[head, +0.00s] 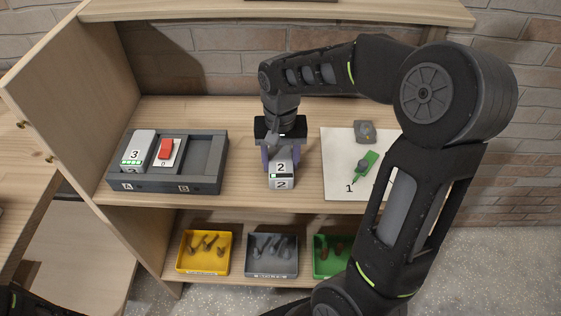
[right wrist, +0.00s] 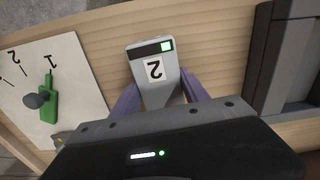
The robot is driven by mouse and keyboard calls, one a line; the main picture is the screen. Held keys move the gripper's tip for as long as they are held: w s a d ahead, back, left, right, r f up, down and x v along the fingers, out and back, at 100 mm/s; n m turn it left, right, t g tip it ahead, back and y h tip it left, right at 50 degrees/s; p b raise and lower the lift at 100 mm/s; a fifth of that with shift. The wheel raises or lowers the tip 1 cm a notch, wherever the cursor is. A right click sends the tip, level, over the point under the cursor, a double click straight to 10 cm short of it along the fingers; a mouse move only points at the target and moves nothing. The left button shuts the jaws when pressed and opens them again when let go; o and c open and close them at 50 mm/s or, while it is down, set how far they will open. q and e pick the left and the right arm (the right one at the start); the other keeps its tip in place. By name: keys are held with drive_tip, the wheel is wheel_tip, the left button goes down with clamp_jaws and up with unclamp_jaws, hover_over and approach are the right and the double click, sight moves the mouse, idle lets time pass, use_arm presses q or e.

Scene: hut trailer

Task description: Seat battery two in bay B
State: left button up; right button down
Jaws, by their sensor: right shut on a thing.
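Battery two (head: 282,182), a grey block marked 2, is in my right gripper (head: 280,160), whose purple fingers are shut on its sides. In the right wrist view battery two (right wrist: 154,72) shows a green light; I cannot tell if it touches the shelf. The dark grey dock (head: 150,185) lies to the left, marked A and B. Battery three (head: 137,150) sits in the dock's left bay, above the A. A red piece (head: 167,148) on a white card marked 0 is in the dock's middle. The recess at the dock's right (head: 206,155) looks empty. My left gripper is out of view.
A white sheet (head: 340,150) with a green lever (head: 366,166) pointing to 1 lies at the right, with a grey block (head: 365,131) behind. Yellow (head: 203,269), grey (head: 271,272) and green (head: 322,273) trays are on the lower shelf. Bare shelf separates dock and battery two.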

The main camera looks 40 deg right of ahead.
sight(281, 159)
wheel_tip(281, 159, up, 10)
drive_tip(key=shift+r, duration=0.1)
idle(0.4)
idle(0.7)
